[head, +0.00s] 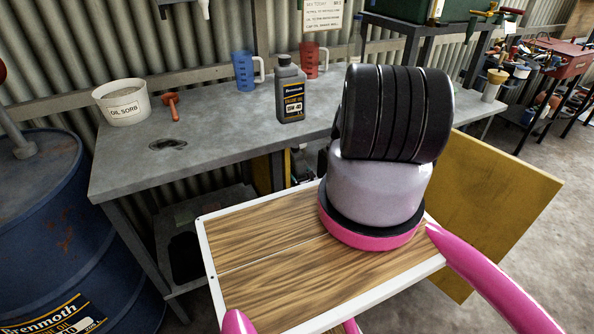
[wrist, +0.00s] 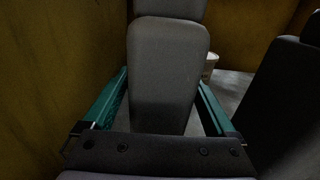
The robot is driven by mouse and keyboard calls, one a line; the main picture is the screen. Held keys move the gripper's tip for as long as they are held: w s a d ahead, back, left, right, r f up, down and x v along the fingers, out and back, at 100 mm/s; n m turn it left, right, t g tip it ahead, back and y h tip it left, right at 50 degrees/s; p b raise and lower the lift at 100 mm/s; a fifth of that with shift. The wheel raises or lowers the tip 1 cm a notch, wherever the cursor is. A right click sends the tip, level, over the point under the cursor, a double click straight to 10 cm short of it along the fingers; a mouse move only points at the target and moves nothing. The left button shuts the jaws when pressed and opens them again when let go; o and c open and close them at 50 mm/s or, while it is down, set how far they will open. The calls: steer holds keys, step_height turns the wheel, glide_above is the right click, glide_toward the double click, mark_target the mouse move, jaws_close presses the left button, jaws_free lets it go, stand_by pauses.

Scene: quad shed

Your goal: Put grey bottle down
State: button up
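In the wrist view, the two teal fingers of my gripper (wrist: 163,100) stand on either side of a plain grey block-like body, which I take to be the grey bottle (wrist: 168,72). The fingers appear to close on its sides. A second grey part shows at the top edge, and I cannot tell whether it belongs to the same bottle. The bottle's underside is hidden. In the head view, my arm covers my gripper and what it holds. Another grey bottle (head: 290,92), with a dark Brenmoth label, stands upright on the grey bench (head: 225,130).
A blue jug (head: 244,70), a red jug (head: 311,60), an Oil Sorb tub (head: 122,104) and a red plunger-like tool (head: 171,106) stand on the bench. A yellow panel (head: 495,200) is at right. In the wrist view, a yellow wall (wrist: 50,70) and a dark object (wrist: 285,95) flank my gripper.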

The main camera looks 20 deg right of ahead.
stand_by(0.3)
steer(key=s, duration=1.2)
steer(key=shift+d+r, duration=0.15)
steer(key=shift+d, duration=0.05)
steer(key=shift+s, duration=0.1)
